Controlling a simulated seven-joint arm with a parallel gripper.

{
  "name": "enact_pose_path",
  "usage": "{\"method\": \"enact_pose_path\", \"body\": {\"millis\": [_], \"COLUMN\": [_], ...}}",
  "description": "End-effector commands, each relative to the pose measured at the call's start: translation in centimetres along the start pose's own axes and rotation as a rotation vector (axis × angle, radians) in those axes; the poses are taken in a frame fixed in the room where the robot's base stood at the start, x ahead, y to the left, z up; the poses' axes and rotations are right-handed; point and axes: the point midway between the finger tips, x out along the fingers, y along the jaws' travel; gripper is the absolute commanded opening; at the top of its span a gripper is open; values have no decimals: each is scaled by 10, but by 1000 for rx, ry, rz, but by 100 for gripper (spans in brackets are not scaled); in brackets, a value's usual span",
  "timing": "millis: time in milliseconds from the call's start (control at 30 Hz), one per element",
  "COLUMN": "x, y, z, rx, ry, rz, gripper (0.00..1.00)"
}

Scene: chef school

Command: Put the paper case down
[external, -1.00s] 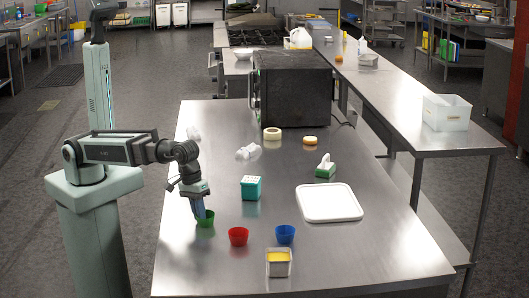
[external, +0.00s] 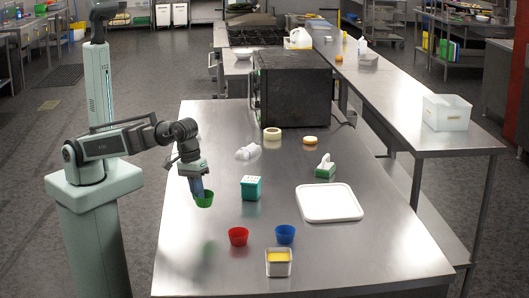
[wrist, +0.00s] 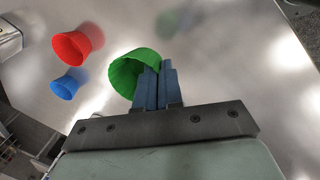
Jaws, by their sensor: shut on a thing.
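A green paper case (external: 205,200) hangs from my gripper (external: 198,190) above the left part of the steel table. In the wrist view the two blue fingers of my gripper (wrist: 158,72) are shut on the wall of the green case (wrist: 128,70). The case is apart from the table, with its reflection below it. A red paper case (external: 238,236) and a blue paper case (external: 285,233) stand on the table to the right and nearer the camera. They also show in the wrist view, the red (wrist: 76,46) above the blue (wrist: 66,86).
A teal box (external: 251,188) stands right of my gripper. A white tray (external: 329,203) lies further right. A metal tin with yellow contents (external: 278,263) stands at the front. A dark oven (external: 291,86) stands at the back. The table's left front area is clear.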

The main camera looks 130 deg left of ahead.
Motion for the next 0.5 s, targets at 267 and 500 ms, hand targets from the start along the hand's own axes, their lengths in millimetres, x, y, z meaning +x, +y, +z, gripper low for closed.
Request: {"method": "enact_pose_path", "body": {"millis": [267,500], "x": [-23,-26], "y": [5,4], "z": [0,-10], "rx": [0,-17], "ry": [0,4], "rz": [0,4], "gripper": [0,0]}}
